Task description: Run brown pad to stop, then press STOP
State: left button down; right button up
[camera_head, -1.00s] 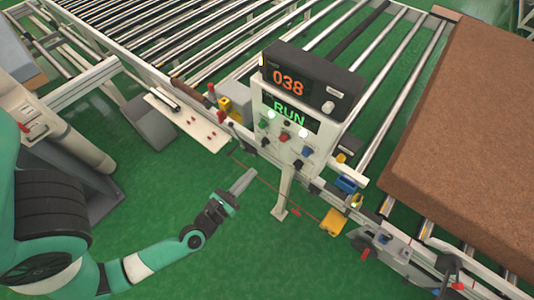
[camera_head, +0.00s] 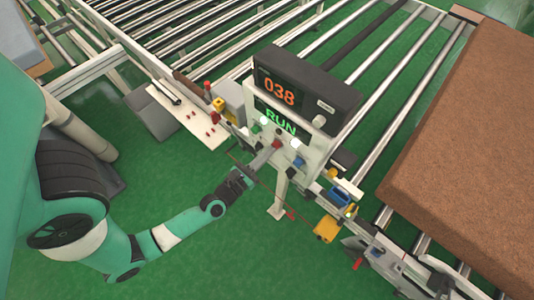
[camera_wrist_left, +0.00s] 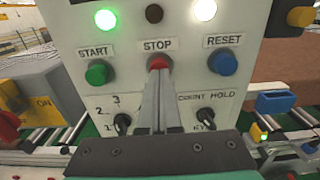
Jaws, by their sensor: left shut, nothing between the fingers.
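The brown pad (camera_head: 470,150) lies on the rollers at the right of the head view. The control box (camera_head: 290,115) stands at the conveyor's near side; its displays read 038 and RUN. My left gripper (camera_head: 268,150) is shut and empty, reaching up to the panel. In the left wrist view its fingertips (camera_wrist_left: 158,78) are at the red STOP button (camera_wrist_left: 157,62) and overlap its lower part; whether they touch it I cannot tell. The green START button (camera_wrist_left: 98,73) is left of it and the blue RESET button (camera_wrist_left: 222,63) right. My right gripper is not in view.
The green lamp (camera_wrist_left: 105,20) above START and the white lamp (camera_wrist_left: 204,10) above RESET are lit. Two selector knobs (camera_wrist_left: 123,121) sit lower on the panel. Rollers (camera_head: 385,95) run behind the box. Green floor (camera_head: 230,255) is clear in front.

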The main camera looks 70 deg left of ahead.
pick_arm(q)
jog(key=shift+x, duration=0.8)
jog(key=shift+s+d+f, duration=0.1)
jog(key=b+v, duration=0.1)
jog(key=v, duration=1.2)
jog(key=shift+s+d, duration=0.2)
jog(key=shift+s, duration=0.1)
